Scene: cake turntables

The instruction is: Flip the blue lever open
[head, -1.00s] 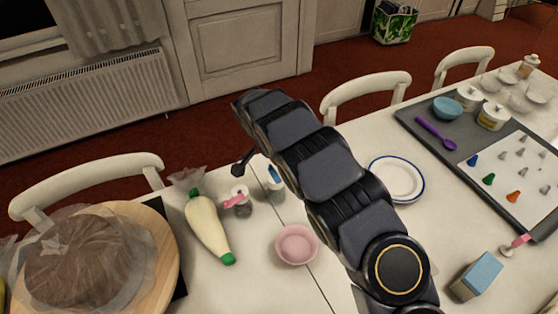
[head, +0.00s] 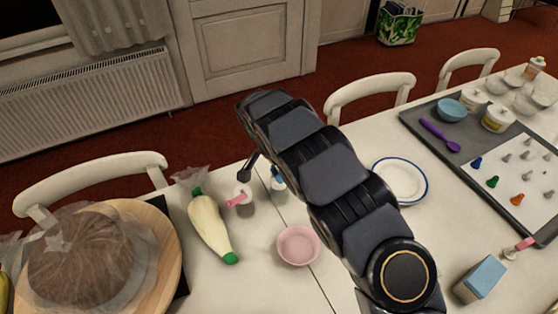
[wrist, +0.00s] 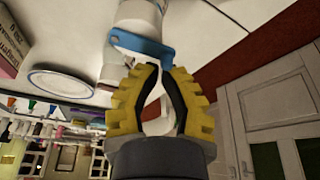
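The blue lever (wrist: 142,43) is a flat bar on a white cylindrical body (wrist: 138,14) in the wrist view. It runs slantwise just beyond my gripper's yellow fingertips (wrist: 160,72). The fingers are parted with a narrow gap, and I see nothing held between them. The right tip appears very near the lever's right end; I cannot tell whether they touch. In the head view only a small part of the blue lever (head: 278,181) shows beside my arm, which hides much of the gripper.
A pink lever (head: 238,198) on a white body stands just left. A piping bag (head: 208,226), a pink bowl (head: 298,246) and a white plate (head: 399,180) are nearby. A covered cake (head: 80,260) is far left; a grey tray (head: 418,126) is right.

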